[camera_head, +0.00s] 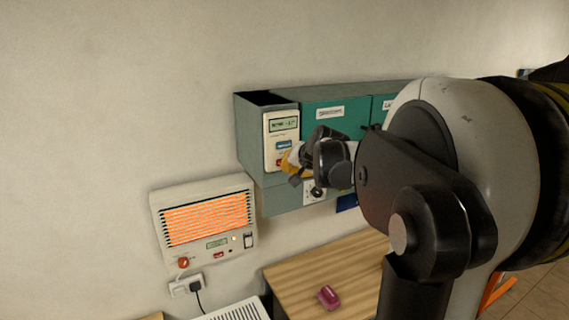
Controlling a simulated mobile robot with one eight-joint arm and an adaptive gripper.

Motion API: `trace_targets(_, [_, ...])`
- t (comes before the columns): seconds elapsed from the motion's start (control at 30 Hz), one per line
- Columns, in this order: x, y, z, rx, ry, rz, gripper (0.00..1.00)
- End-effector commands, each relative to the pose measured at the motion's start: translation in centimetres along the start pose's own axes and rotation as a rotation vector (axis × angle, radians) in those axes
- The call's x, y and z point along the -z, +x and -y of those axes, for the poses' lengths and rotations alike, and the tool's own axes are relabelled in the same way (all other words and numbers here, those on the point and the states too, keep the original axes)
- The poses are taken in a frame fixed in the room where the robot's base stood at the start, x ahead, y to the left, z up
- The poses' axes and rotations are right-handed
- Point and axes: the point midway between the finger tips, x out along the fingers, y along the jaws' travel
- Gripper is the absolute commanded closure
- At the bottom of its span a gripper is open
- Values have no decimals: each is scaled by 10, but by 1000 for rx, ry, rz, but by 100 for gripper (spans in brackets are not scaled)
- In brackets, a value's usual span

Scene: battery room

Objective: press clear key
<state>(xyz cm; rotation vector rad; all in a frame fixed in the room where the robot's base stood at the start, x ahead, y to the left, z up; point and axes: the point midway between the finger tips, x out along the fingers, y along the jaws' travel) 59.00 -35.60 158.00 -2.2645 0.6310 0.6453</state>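A white handheld-style unit (281,138) with a small grey display stands upright at the left end of a teal wall cabinet. The key lettering is too small to read, so I cannot tell which one is the clear key. My gripper (294,170) is at the unit's lower right and overlaps its edge in this view. I cannot tell whether it touches the unit. Its fingers are small and partly hidden by my wrist.
The teal cabinet (335,114) has labelled fronts. A wall heater (207,215) with glowing orange bars, a display and a red knob (183,262) hangs at left. A plugged socket (186,287) is below it. A wooden table (345,265) holds a pink object (328,297).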

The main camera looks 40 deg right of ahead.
Motion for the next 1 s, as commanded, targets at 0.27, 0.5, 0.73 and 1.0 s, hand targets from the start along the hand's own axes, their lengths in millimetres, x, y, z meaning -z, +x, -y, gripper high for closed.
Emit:
trace_targets(0.27, [0,-1,0,0,-1,0,100])
trace_targets(0.5, [-7,-14,-7,-1,-1,0,100])
trace_targets(0.73, [-17,-32,-17,-1,-1,0,100])
trace_targets(1.0, [-22,-41,-22,0,-1,0,100])
